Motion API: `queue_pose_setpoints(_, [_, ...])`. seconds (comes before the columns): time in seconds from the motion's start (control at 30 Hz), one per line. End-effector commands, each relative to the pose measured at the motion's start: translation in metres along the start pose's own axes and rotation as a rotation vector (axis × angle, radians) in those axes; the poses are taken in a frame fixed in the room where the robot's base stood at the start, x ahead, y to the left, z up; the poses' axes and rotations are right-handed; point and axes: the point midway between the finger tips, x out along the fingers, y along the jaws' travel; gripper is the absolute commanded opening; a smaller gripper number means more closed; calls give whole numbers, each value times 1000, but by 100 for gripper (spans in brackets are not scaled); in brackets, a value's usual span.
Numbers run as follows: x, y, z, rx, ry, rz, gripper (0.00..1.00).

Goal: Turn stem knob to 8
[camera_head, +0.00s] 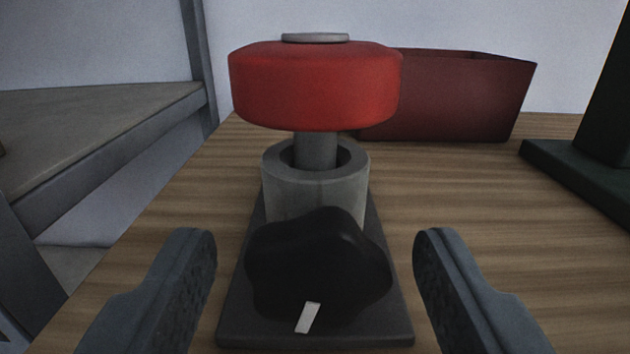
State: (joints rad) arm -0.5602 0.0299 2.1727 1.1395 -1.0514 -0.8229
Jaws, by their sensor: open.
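A black lobed knob (318,262) sits low in the centre of the view, in front of a grey cylinder (290,195) on a dark base plate (390,328). A white mark (308,318) shows at the knob's lower edge, slightly left of its middle and slanted. Above the cylinder, a grey stem (317,152) carries a red round head (315,88) with a grey cap. No numbers are visible around the knob. My gripper (315,250) is open, with one finger to the left and one to the right of the knob, both apart from it.
The base plate rests on a wooden table (180,245). A dark red open bin (455,98) stands behind, to the right. A dark green post with a foot (580,165) is at the right edge. A grey shelf frame (100,120) stands at the left, beyond the table edge.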

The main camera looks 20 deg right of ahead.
Motion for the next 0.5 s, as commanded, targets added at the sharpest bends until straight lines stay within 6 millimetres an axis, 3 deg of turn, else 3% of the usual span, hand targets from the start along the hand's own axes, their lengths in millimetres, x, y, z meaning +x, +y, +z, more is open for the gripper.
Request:
queue_pose_setpoints(0.2, [16, 0, 0, 0, 0, 0, 59])
queue_pose_setpoints(0.5, [18, 0, 0, 0, 0, 0, 59])
